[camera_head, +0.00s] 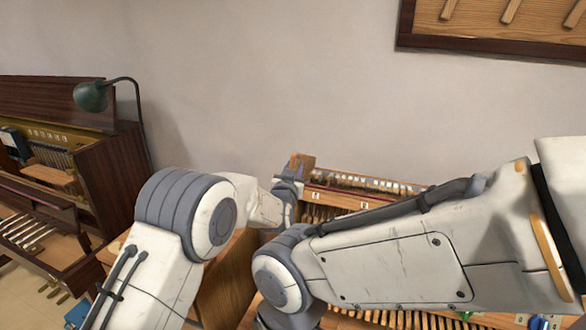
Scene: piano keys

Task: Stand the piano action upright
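The piano action (350,206) is a long wooden frame with rows of small parts, a dark red strip and white number labels. It lies in the middle of the view, and my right arm hides its lower right part. My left gripper (291,183) is at its left end, by the wooden end block (301,163), and seems to touch it. The fingers are too small and covered to tell whether they are closed on it. My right arm reaches in from the right, and its wrist bends down at the bottom edge. The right gripper is out of sight.
A dark upright piano (118,165) with an open front stands at the left, with a green lamp (91,95) on it. A framed wooden board (490,22) hangs on the wall at the upper right. Small coloured items (538,322) lie at the bottom right.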

